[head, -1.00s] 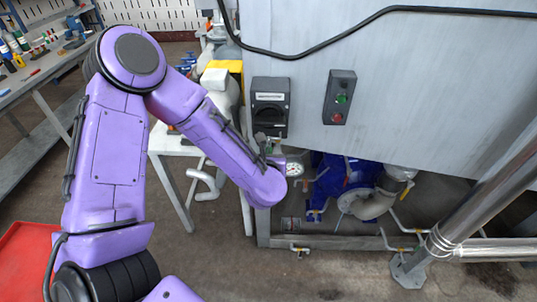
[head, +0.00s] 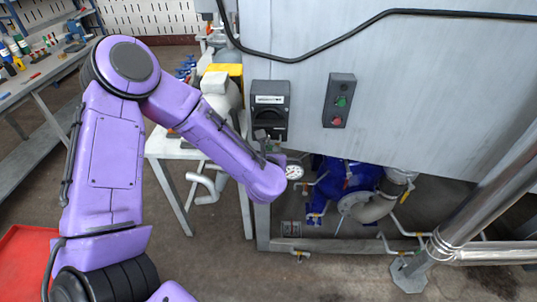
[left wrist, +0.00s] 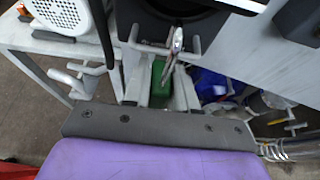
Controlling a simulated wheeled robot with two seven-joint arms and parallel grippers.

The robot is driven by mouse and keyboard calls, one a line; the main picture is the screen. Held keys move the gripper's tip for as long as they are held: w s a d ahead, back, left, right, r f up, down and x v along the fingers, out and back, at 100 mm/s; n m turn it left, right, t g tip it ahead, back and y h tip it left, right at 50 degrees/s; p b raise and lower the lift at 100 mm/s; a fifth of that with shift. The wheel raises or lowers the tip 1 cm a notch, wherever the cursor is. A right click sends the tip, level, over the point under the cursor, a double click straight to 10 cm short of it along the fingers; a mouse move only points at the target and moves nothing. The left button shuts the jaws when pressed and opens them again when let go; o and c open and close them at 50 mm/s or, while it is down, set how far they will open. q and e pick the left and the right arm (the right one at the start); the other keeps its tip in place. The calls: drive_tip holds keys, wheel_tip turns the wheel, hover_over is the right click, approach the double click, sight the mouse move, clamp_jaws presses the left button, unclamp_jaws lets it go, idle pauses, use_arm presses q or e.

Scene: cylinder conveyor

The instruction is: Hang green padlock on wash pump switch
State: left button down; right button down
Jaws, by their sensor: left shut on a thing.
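The green padlock (left wrist: 158,78) is held between the fingers of my left gripper (left wrist: 160,90) in the left wrist view. Its metal shackle (left wrist: 175,42) stands up above the fingers. The dark switch box (left wrist: 170,12) is just beyond, at the top of that view. In the head view this black rotary switch (head: 268,100) sits on the grey panel, with a white label above its knob. My left gripper (head: 268,142) is at the switch's lower edge and hides part of it. Whether the shackle touches the switch cannot be told. My right gripper is not in view.
A box with green and red buttons (head: 339,101) is on the panel right of the switch. A black cable (head: 390,12) runs above. A blue pump (head: 345,185) and pipes lie below the panel. A white table (head: 172,148) stands left of it.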

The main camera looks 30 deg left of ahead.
use_arm(q)
drive_tip(key=shift+w+a, duration=0.45)
drive_tip(key=shift+w, duration=0.3)
drive_tip(key=shift+b, duration=0.4)
idle(0.4)
drive_tip(key=shift+a+f+b, duration=0.1)
drive_tip(key=shift+f+b, duration=0.55)
drive_tip(key=shift+b, duration=0.05)
drive_tip(key=shift+w+f+b, duration=0.15)
drive_tip(key=shift+f+b, duration=0.25)
drive_tip(key=shift+f, duration=0.2)
drive_tip(key=shift+f+b, duration=0.25)
drive_tip(key=shift+b, duration=0.15)
